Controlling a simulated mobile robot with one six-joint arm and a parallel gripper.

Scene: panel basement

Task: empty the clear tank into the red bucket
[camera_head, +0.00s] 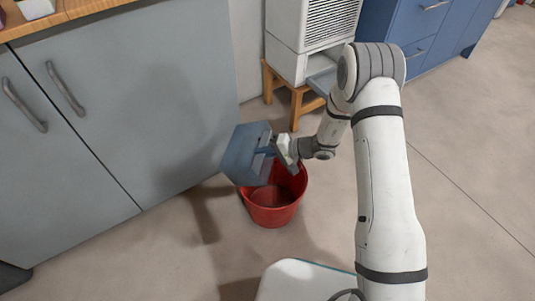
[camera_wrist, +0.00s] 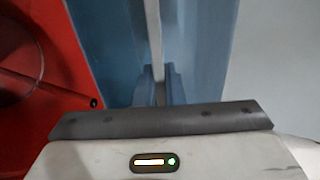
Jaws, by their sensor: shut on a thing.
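The clear tank (camera_head: 245,155), a blue-tinted see-through box, is held in the air above the red bucket's left rim. It looks tilted. My gripper (camera_head: 281,150) is shut on the tank's right side. The red bucket (camera_head: 272,214) stands on the floor below, its opening partly hidden by the tank and gripper. In the wrist view, the jaws (camera_wrist: 158,88) grip a pale upright strip of the tank (camera_wrist: 205,45), with the red bucket (camera_wrist: 40,60) at left. I cannot tell how much water is in the tank or the bucket.
Grey cabinets (camera_head: 130,110) stand close to the left of the bucket. A white louvred appliance (camera_head: 312,45) sits on a wooden stool (camera_head: 296,103) behind it. Blue drawers (camera_head: 420,30) stand at the back right. The floor (camera_head: 470,170) at right is clear.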

